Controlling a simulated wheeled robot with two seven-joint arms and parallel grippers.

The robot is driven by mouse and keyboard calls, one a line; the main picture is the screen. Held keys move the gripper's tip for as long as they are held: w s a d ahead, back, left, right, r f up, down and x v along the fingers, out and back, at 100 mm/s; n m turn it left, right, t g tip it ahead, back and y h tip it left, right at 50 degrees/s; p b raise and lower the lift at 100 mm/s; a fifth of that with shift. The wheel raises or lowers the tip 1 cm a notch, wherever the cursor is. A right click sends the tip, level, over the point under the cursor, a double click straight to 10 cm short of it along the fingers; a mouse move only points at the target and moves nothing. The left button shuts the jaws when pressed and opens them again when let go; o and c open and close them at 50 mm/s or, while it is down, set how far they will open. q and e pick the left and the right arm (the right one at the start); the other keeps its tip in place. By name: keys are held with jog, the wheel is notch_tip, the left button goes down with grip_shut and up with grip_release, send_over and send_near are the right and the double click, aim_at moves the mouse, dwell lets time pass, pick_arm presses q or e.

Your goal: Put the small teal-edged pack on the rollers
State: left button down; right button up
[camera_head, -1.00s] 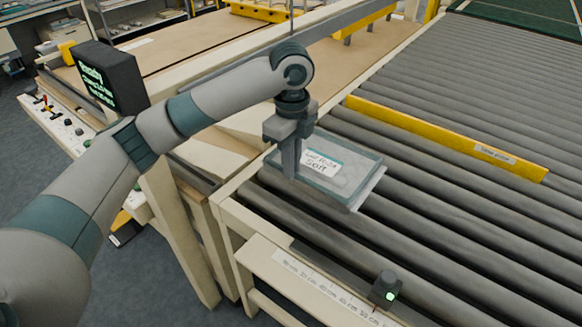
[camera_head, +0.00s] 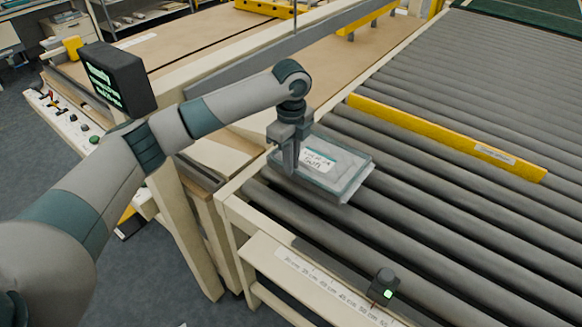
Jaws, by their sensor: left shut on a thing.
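The small teal-edged pack (camera_head: 343,170) is a flat, clear pack with a white label, at the left end of the rollers (camera_head: 400,215). My left gripper (camera_head: 291,165) is shut on the pack's left edge from above. The pack lies roughly flat over the rollers. I cannot tell whether its underside touches them. My right gripper is not in view.
A yellow bar (camera_head: 445,137) lies across the rollers behind the pack. A small black box with a green light (camera_head: 383,287) stands on the cream front rail (camera_head: 310,275). A black display (camera_head: 115,78) stands at the left. The rollers right of the pack are clear.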

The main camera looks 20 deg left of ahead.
pick_arm(q)
jog(key=shift+f+p, duration=0.4)
jog(key=shift+f, duration=0.9)
jog(key=c, duration=1.9)
grip_release()
jog(key=shift+o, duration=0.2)
jog(key=shift+r+b, duration=0.3)
jog(key=shift+r, duration=0.2)
notch_tip(320, 180, up, 11)
jog(key=b, duration=0.3)
